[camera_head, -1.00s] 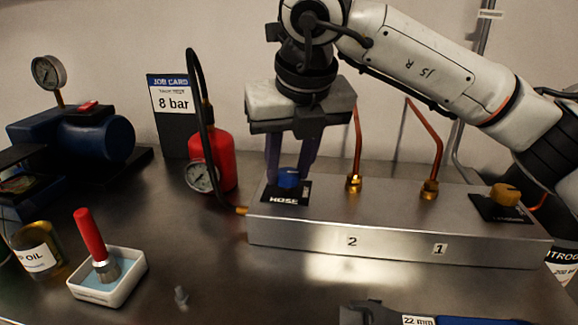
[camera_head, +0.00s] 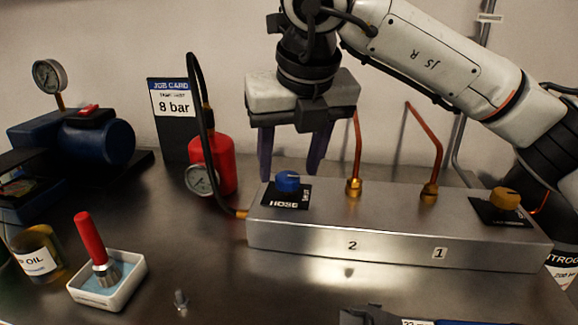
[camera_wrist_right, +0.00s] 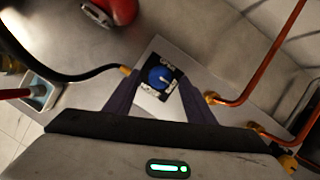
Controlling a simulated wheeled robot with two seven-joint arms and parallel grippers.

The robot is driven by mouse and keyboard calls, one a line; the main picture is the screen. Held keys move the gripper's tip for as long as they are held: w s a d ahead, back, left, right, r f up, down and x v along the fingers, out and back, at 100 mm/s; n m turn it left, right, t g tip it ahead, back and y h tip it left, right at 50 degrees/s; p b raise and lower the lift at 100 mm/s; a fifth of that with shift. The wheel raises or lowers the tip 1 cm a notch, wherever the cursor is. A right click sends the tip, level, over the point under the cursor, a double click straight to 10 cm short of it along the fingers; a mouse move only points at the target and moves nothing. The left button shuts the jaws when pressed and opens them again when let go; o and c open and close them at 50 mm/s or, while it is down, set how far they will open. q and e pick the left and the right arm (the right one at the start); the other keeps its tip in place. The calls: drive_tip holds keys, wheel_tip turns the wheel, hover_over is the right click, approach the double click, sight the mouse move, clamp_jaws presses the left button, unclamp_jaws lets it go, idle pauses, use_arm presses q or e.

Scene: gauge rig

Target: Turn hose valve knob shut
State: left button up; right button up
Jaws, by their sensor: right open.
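The blue hose valve knob (camera_head: 288,181) sits on a black HOSE label plate (camera_head: 286,200) at the left end of the metal manifold block (camera_head: 390,245). The knob's exact setting is hard to read. My left gripper does not show.
A black hose (camera_head: 199,110) joins the block's left end near a red cylinder with a gauge (camera_head: 201,179). Copper pipes (camera_head: 425,140) rise from the block. A yellow knob (camera_head: 505,198) sits at its right end. A white tray (camera_head: 110,285) stands front left.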

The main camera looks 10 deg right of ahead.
drive_tip(key=v, duration=0.8)
drive_tip(key=shift+r+p, duration=0.3)
drive_tip(key=shift+p, duration=0.15)
drive_tip(key=shift+s, duration=0.15)
